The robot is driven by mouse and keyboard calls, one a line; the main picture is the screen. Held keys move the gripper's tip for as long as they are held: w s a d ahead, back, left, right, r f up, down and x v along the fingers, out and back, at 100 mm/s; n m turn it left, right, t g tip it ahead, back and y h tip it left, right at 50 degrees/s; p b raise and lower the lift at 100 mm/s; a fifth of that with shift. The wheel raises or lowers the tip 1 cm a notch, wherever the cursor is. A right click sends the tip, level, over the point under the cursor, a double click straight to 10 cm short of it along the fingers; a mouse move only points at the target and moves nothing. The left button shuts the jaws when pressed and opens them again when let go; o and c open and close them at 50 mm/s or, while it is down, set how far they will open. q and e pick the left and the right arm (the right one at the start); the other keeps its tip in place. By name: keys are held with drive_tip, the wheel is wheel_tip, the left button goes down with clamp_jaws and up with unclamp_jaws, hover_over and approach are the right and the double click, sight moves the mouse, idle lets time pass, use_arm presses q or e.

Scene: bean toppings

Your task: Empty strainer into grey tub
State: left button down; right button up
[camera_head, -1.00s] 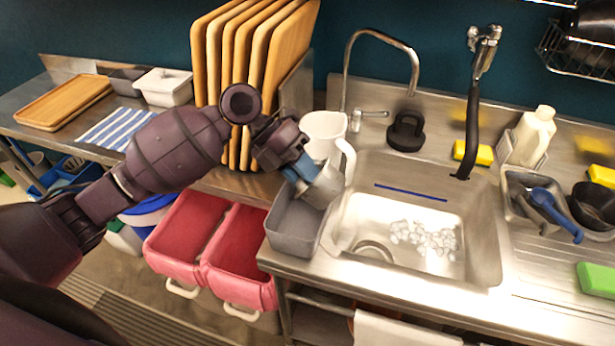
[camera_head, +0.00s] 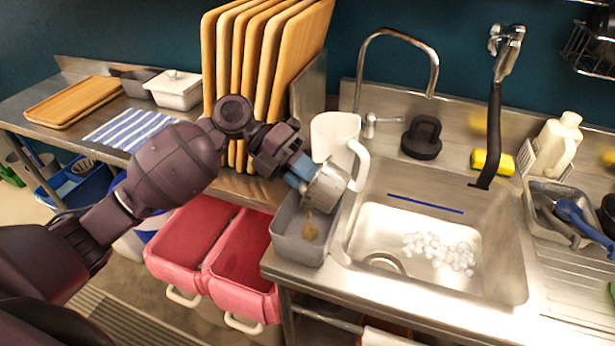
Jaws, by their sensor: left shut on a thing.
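My left gripper (camera_head: 300,172) is shut on the blue handle of a metal strainer (camera_head: 327,187). The strainer is tilted over the grey tub (camera_head: 288,242), which stands on the counter left of the sink. Brown contents (camera_head: 310,228) show below the strainer, inside the tub. How much is left in the strainer is hidden. My right gripper is not in view.
A white jug (camera_head: 335,135) stands just behind the strainer. The sink (camera_head: 400,220) with whitish bits lies to the right, under a tap (camera_head: 434,75). Upright wooden boards (camera_head: 265,60) stand behind my left arm. Red bins (camera_head: 240,260) are below the counter at left.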

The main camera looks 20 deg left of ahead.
use_arm(q)
drive_tip(key=f+h+b, duration=0.1)
drive_tip(key=h+b, duration=0.1)
drive_tip(key=b, duration=0.1)
drive_tip(key=a+f+h+b, duration=0.1)
drive_tip(key=h+b, duration=0.1)
drive_tip(key=b, duration=0.1)
drive_tip(key=a+f+g+h+b, duration=0.1)
drive_tip(key=b, duration=0.2)
drive_tip(key=shift+w+a+h, duration=0.2)
drive_tip(key=shift+h, duration=0.2)
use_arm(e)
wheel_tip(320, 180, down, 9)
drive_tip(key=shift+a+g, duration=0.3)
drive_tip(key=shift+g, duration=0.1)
use_arm(q)
drive_tip(key=shift+b, duration=0.3)
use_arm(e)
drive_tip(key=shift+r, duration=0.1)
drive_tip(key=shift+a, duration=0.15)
use_arm(q)
drive_tip(key=shift+r, duration=0.15)
